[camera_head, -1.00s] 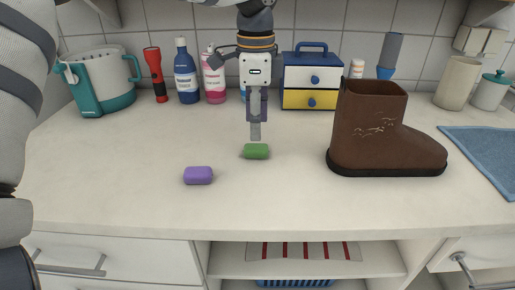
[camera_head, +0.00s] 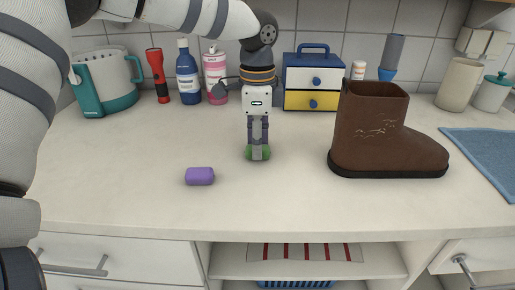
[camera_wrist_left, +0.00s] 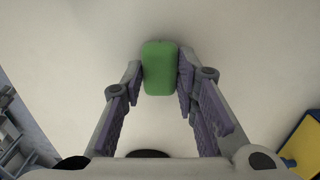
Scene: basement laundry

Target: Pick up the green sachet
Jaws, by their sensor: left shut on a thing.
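The green sachet (camera_head: 267,154) is on the white counter in the middle of the head view, mostly covered by my left gripper (camera_head: 258,153). In the left wrist view the green sachet (camera_wrist_left: 159,68) shows as a rounded block between the two fingertips of my left gripper (camera_wrist_left: 160,82). The fingers are shut on its two sides. I cannot tell whether it is clear of the counter. My right gripper is not in view.
A purple sachet (camera_head: 200,176) lies to the left and nearer. A brown boot (camera_head: 375,140) stands to the right, beside a blue cloth (camera_head: 486,157). Bottles (camera_head: 187,75), a red flashlight (camera_head: 157,77) and a small drawer box (camera_head: 312,80) line the back.

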